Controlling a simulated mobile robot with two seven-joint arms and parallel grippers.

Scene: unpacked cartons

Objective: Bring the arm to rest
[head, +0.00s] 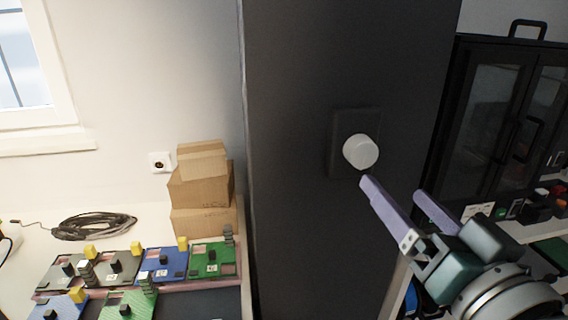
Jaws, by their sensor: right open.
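My right gripper (396,190) comes in from the lower right with its two pale purple fingers spread apart. It is open, and nothing shows between the fingers. Its left fingertip is just below and close to a white round knob (361,152) in the picture. I cannot tell whether they touch. The knob sits on a dark square plate (342,125) on the dark grey column. My left gripper is not in view.
The dark column (290,120) fills the middle. At left, a white table (130,218) holds stacked cartons (200,190), a coiled black cable (92,226) and several coloured boards (165,262). A black glass-door cabinet (490,110) stands at right, above a cluttered surface.

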